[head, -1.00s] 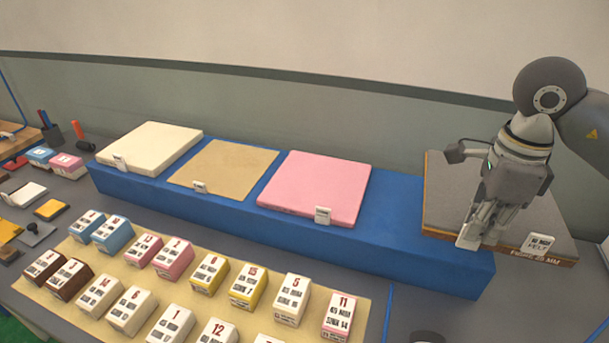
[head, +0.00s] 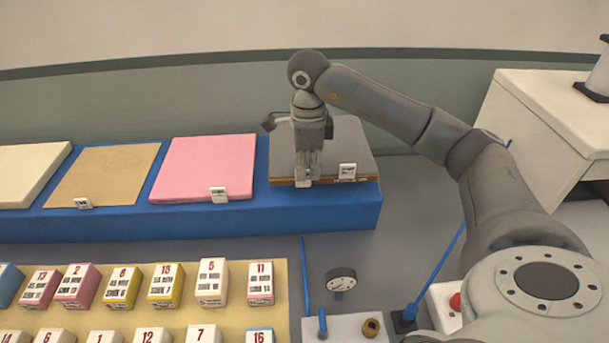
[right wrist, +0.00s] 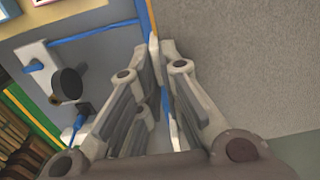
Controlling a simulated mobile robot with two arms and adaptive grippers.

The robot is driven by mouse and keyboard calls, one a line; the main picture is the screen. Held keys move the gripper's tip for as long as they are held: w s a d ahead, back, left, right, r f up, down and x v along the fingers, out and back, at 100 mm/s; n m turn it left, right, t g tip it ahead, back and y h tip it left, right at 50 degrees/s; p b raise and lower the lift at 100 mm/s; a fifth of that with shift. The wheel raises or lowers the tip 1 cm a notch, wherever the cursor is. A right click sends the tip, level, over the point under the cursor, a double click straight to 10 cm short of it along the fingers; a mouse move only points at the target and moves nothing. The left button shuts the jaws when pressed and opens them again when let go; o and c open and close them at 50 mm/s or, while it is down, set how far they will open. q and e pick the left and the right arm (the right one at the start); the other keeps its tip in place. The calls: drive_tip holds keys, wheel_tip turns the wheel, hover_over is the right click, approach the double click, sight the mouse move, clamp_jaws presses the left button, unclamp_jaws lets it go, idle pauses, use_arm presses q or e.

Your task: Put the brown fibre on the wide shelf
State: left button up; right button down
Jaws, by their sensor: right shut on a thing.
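A grey-topped slab with a brown front edge (head: 352,143) lies on the right end of a long blue platform (head: 240,216). Small lettering on its brown edge is too blurred to read surely. My right gripper (head: 306,181) points down and is shut on the slab's front edge, left of a white label (head: 347,171). In the right wrist view the fingers (right wrist: 158,62) close on the edge beside the grey top (right wrist: 240,62). A thin tan-brown sheet (head: 105,175) lies further left on the platform. I cannot tell which surface is the wide shelf. My left gripper is not in view.
A pink slab (head: 205,165) and a cream slab (head: 25,172) lie on the platform. Several numbered blocks stand on a tan mat (head: 285,325) in front. A dial (head: 341,281) and a white cabinet (head: 545,130) are to the right. Grey table shows between mat and platform.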

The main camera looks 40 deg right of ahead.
drive_tip(key=shift+w+a+f, duration=0.1)
drive_tip(key=shift+w+f, duration=0.2)
wheel_tip(320, 180, down, 3)
drive_tip(key=shift+w+f+p, duration=0.15)
drive_tip(key=shift+f+p, duration=0.05)
drive_tip(key=shift+p, duration=0.85)
drive_tip(key=c, duration=2.1)
unclamp_jaws()
drive_tip(key=shift+f, duration=0.2)
drive_tip(key=o, duration=0.5)
drive_tip(key=shift+r, duration=0.1)
